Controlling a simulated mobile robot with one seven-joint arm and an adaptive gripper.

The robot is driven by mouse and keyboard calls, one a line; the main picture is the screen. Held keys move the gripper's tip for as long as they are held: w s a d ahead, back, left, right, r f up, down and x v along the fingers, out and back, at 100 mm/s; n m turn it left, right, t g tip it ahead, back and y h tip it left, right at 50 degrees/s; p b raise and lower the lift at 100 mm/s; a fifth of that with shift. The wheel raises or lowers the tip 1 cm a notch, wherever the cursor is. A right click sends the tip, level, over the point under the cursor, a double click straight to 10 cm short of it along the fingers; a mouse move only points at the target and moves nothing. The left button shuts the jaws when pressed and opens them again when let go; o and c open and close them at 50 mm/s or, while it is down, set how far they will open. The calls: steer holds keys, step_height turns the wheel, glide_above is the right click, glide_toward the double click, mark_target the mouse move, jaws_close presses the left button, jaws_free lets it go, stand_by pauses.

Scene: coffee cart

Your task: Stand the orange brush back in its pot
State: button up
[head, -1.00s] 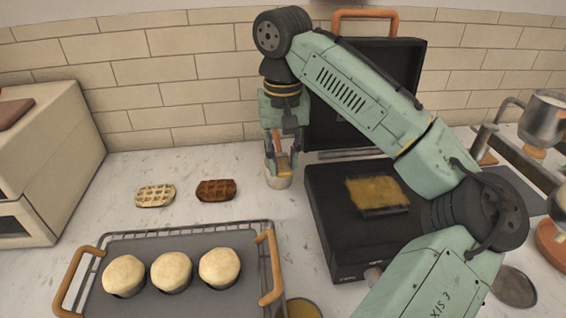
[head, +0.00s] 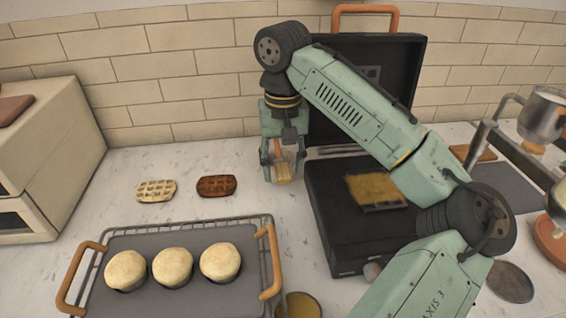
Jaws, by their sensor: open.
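My gripper (head: 283,175) points down between the waffle pieces and the open black waffle iron. Its fingers are open and apart. A small orange piece, which looks like the brush (head: 283,172), shows between the fingers. A pale, blurred shape around and behind it may be the pot (head: 290,157). The fingers and wrist hide most of both, so I cannot tell whether the brush stands inside the pot or touches a finger.
The waffle iron (head: 345,250) stands open on the right, with a golden waffle (head: 376,188) by its plate. A dark waffle (head: 216,187) and pale waffle (head: 156,191) lie left. A tray (head: 215,293) with three buns stands in front. Counter between is clear.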

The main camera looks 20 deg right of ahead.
step_height(320, 180, up, 12)
steer(key=shift+r, duration=0.15)
stand_by(0.5)
stand_by(0.4)
